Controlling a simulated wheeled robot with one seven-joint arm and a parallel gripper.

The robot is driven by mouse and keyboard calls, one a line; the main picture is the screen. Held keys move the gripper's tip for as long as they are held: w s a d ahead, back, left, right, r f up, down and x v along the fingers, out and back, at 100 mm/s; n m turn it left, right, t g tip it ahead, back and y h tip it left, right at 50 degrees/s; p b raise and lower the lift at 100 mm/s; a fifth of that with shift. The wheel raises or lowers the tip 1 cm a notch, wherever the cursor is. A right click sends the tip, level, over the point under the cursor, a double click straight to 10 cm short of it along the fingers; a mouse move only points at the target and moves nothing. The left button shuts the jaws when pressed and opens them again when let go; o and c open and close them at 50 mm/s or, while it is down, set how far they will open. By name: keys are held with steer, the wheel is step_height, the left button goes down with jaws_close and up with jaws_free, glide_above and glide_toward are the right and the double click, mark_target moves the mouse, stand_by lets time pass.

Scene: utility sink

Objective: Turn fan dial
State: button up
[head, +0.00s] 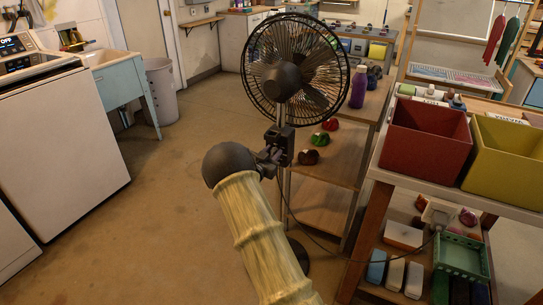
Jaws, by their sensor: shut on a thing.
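A black standing fan (283,82) with a round wire cage stands in the middle of the head view, in front of a wooden shelf unit. A dark control box (280,140) sits on its pole just below the cage. My gripper (271,156) is at the front of this box, at the end of my pale arm coming up from the bottom. It is shut on what appears to be the fan dial. The dial itself is hidden by the fingers, so its turn cannot be read. The fan's base is mostly hidden behind my arm.
The shelf unit (325,207) behind the fan holds several caps and a purple bottle (358,88). A workbench with a red bin (425,140) and a yellow bin (503,160) stands close on the right. A cable runs by the fan. Open floor (150,220) lies left.

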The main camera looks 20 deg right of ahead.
steer(key=m+b, duration=0.6)
steer(key=f+m+b, duration=0.1)
steer(key=m+b, duration=0.5)
steer(key=b, duration=0.1)
steer(key=s+f+m+b, duration=0.1)
steer(key=m+b, duration=0.5)
steer(key=b, duration=0.1)
steer(key=shift+d, duration=0.25)
steer(key=o, duration=0.6)
steer(key=shift+r, duration=0.1)
